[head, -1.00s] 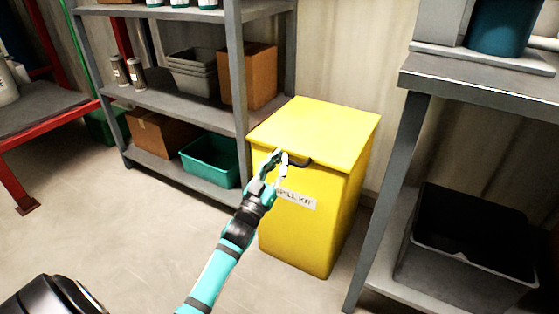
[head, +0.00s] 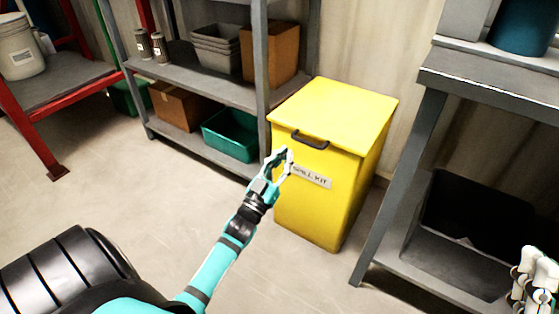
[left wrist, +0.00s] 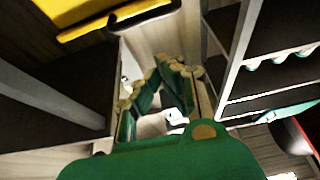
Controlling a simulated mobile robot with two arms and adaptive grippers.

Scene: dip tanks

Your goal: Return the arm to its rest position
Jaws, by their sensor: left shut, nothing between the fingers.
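My left gripper (head: 283,153) is shut and empty, in front of the yellow spill kit bin (head: 312,225). It is left of and below the bin's black handle (head: 310,141) and apart from it. The bin's lid (head: 335,112) is down. In the left wrist view the shut fingers (left wrist: 165,75) point away, with the handle (left wrist: 142,12) above them at the top left. My right gripper (head: 530,270) shows only partly at the lower right edge, and its jaw opening is unclear.
A grey shelf rack (head: 190,80) with a green tub (head: 232,137) and boxes stands behind on the left. A red-framed bench (head: 40,150) is at the far left. A grey table (head: 480,80) with a black crate (head: 450,240) below is at right. The floor in front is clear.

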